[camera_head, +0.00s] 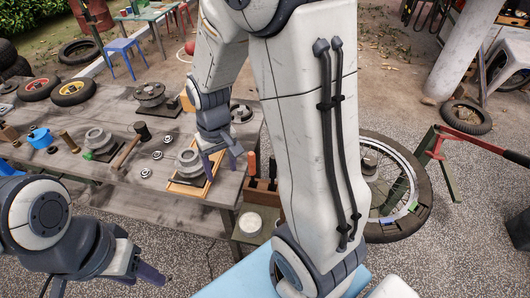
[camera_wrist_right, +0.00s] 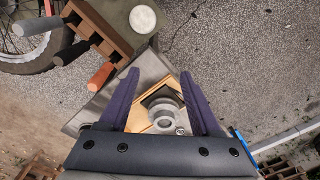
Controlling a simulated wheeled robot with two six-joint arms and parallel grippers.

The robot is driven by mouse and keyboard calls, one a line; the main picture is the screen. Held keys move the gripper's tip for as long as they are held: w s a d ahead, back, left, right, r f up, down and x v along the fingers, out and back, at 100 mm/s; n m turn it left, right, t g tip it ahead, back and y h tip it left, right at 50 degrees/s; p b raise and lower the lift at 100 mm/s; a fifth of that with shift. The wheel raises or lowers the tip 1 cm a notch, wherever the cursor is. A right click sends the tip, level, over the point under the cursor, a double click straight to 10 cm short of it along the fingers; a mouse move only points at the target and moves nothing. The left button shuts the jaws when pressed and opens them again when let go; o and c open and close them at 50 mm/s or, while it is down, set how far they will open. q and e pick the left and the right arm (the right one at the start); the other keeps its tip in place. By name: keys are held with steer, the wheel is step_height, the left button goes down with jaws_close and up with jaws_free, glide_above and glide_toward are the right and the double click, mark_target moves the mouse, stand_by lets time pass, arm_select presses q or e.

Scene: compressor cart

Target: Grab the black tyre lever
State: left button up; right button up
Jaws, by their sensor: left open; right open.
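A wooden rack (camera_head: 262,190) stands beside the bench's right end, holding upright tools with coloured grips. One grip is black (camera_head: 272,168) and appears to be the black tyre lever; it also shows in the right wrist view (camera_wrist_right: 72,53) next to an orange grip (camera_wrist_right: 100,76) and a grey one (camera_wrist_right: 36,26). The lower parts are hidden in the rack. My right gripper (camera_head: 220,161) is open and empty above the bench end, left of the rack, and shows in its wrist view (camera_wrist_right: 159,76). My left gripper (camera_head: 138,275) is open and empty at the lower left, in front of the bench.
A shallow wooden tray (camera_head: 203,188) with a grey metal part lies under my right gripper. The bench (camera_head: 120,190) holds a hammer, bearings and wheels. A white round container (camera_head: 250,223) stands by the rack. A large spoked wheel (camera_head: 400,228) is to the right.

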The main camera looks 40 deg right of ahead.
steer(key=d+f+m+p, duration=0.1)
steer(key=d, duration=0.4)
steer(key=d+f+m+p, duration=0.1)
steer(key=d+m, duration=0.1)
steer(key=d, duration=0.4)
steer(key=d+f+m+p, duration=0.1)
steer(key=d+m, duration=0.1)
steer(key=d, duration=0.3)
steer(key=shift+w+d+f, duration=0.15)
steer(key=shift+w+f, duration=0.2)
steer(key=shift+f, duration=0.05)
steer(key=f, duration=0.4)
steer(key=shift+s+d+f, duration=0.15)
steer(key=shift+d+f, duration=0.05)
steer(key=shift+f, duration=0.15)
steer(key=f, duration=0.1)
steer(key=f+p, duration=0.1)
steer(key=f, duration=0.1)
steer(key=s+f+p, duration=0.1)
steer(key=f, duration=0.1)
steer(key=shift+a, duration=0.1)
steer(key=shift+w+f, duration=0.1)
steer(key=shift+f, duration=0.4)
arm_select(q)
step_height(320, 180, up, 6)
steer(key=shift+r, duration=0.2)
arm_select(e)
jaws_close()
